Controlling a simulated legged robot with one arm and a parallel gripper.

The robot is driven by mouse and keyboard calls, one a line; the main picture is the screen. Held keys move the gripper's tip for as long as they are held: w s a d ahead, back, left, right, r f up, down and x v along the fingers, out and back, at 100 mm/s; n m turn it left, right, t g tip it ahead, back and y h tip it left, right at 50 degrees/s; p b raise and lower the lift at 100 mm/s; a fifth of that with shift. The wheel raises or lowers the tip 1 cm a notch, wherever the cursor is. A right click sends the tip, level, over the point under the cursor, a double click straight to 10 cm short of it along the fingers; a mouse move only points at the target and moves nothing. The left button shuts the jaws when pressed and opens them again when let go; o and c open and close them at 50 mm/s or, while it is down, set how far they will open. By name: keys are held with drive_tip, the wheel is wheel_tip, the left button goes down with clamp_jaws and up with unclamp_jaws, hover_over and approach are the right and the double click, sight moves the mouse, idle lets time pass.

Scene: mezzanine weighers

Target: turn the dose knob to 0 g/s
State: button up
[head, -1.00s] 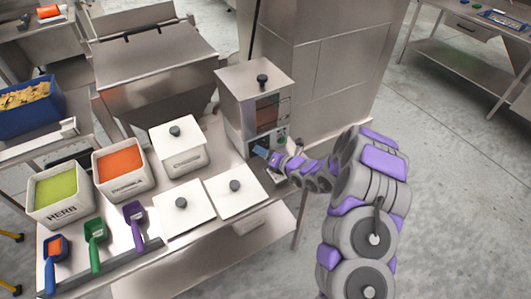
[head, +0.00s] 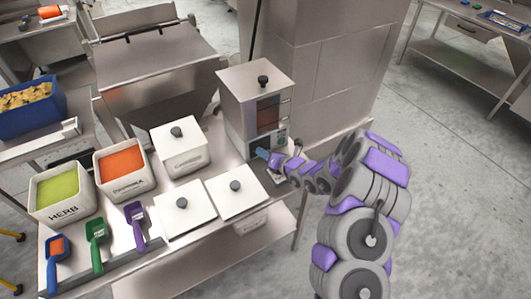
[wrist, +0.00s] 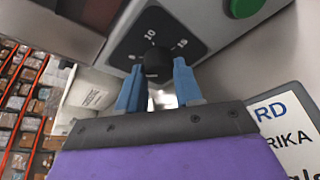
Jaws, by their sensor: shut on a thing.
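The dose knob (wrist: 155,64) is black and sits on a dark dial plate (wrist: 139,38) in the wrist view. White figures 10 and 15 show above it; a smaller mark at its left is hard to read. My gripper (wrist: 158,80) has its two blue fingers on either side of the knob, shut on it. The pointer of the knob is not clear. In the head view my gripper (head: 263,154) reaches the lower front of the steel dosing machine (head: 243,93), where the fingers hide the knob.
A green button (wrist: 243,7) is at the upper right of the dial. A label card (wrist: 285,125) stands close on the right. White lidded bins (head: 238,203), an orange-filled bin (head: 99,176) and several scoops (head: 136,212) stand on the bench left of my arm.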

drive_tip(key=shift+s+r+n+h+p, duration=0.1)
drive_tip(key=shift+n+h+p, duration=0.6)
drive_tip(key=shift+n+p, duration=0.6)
drive_tip(key=n+p, duration=0.1)
drive_tip(key=p, duration=0.2)
drive_tip(key=n+t+h+p, duration=0.1)
drive_tip(key=p, duration=0.3)
drive_tip(key=shift+s+r+n+h, duration=0.1)
drive_tip(key=shift+n+h, duration=0.2)
drive_tip(key=n+p, duration=0.1)
drive_tip(key=t+p, duration=0.1)
drive_tip(key=shift+a+f+n+h+p, duration=0.2)
drive_tip(key=shift+n+h+p, duration=0.1)
drive_tip(key=shift+n+h, duration=0.1)
drive_tip(key=shift+f+n+t+h+p, duration=0.1)
drive_tip(key=shift+n+t+h+p, duration=0.45)
drive_tip(key=shift+n, duration=0.45)
drive_tip(key=o, duration=1)
drive_tip(key=shift+o, duration=0.2)
